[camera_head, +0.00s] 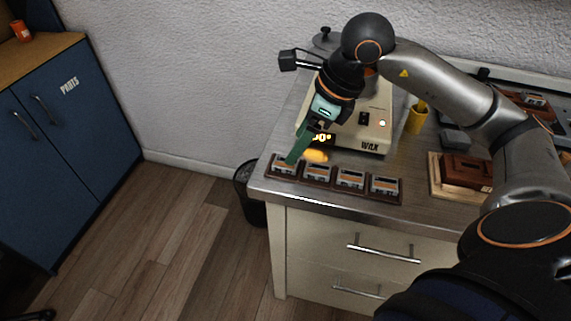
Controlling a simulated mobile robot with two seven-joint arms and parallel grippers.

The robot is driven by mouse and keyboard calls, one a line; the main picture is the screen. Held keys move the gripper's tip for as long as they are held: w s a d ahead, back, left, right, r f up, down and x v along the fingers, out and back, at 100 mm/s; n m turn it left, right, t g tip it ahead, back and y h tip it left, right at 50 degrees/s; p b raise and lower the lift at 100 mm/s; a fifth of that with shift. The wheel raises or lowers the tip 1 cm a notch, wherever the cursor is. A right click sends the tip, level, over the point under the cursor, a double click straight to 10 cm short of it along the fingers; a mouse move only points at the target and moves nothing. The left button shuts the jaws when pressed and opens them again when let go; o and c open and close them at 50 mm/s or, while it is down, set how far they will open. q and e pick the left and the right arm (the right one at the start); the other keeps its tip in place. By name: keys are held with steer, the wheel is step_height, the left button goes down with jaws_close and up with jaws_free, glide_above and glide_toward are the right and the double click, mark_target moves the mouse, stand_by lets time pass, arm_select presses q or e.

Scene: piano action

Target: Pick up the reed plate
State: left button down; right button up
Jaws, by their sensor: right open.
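Several reed plates sit in a row in a dark brown tray (334,188) along the front left edge of the bench. My right gripper (304,154) is open and points down over the left end of the tray. I cannot tell whether it touches a plate. An orange-yellow piece (316,156) shows beside the green finger; I cannot tell what it is. My left gripper is out of view.
A cream wax heater (357,135) stands just behind the tray, partly hidden by my right arm. A yellow cup (416,118) and a wooden block (462,172) stand to the right. The bench's front edge (330,204) is close to the tray.

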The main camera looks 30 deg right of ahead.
steer(key=shift+d+x, duration=0.15)
steer(key=shift+x, duration=1.35)
steer(key=shift+d+x, duration=0.1)
steer(key=shift+x, duration=1.4)
jaws_close()
